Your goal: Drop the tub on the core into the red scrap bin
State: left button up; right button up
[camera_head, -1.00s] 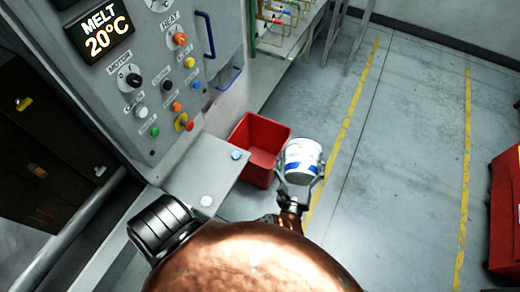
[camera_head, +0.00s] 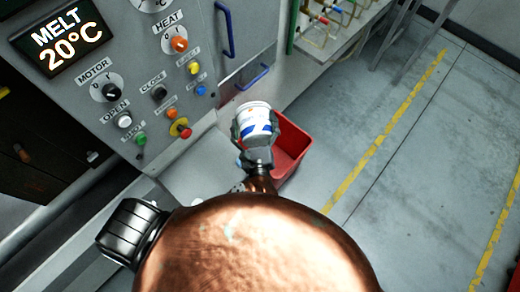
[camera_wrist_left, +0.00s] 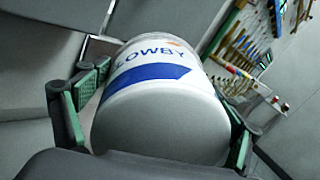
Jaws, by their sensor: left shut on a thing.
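The white tub (camera_head: 256,119) with a blue stripe is held in my left gripper (camera_head: 256,135), whose fingers are closed around its sides. In the left wrist view the tub (camera_wrist_left: 160,115) fills the middle, with lettering and a blue band, between the green-padded fingers. The red scrap bin (camera_head: 304,145) stands on the floor behind and to the right of the tub in the head view. The tub and gripper overlap the bin's left part and hide some of it. I cannot tell the tub's height over the bin. My right gripper is not in view.
A grey control panel (camera_head: 150,70) with knobs, buttons and a lit melt display stands at the left. Blue handles (camera_head: 224,30) stick out beside it. A grey ledge (camera_head: 195,170) lies left of the gripper. The floor right of the bin is open, with yellow lines (camera_head: 385,130).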

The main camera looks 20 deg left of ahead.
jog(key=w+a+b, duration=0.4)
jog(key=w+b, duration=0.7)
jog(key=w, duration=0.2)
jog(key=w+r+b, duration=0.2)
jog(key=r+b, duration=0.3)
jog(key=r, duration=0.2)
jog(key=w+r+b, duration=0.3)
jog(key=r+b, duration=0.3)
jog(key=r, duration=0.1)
pick_arm(q)
jog(key=w+f+n+g+y+b, duration=0.1)
jog(key=w+f, duration=0.6)
jog(key=f, duration=0.7)
jog(key=w+a+f+n+g+y+b, duration=0.1)
jog(key=w+f+y, duration=0.1)
jog(key=w+f, duration=0.6)
jog(key=w+a+f+n+g+y+b, duration=0.1)
jog(key=w+f, duration=0.7)
jog(key=f, duration=1.4)
jog(key=shift+n+g+y, duration=0.4)
jog(key=shift+n+g, duration=0.1)
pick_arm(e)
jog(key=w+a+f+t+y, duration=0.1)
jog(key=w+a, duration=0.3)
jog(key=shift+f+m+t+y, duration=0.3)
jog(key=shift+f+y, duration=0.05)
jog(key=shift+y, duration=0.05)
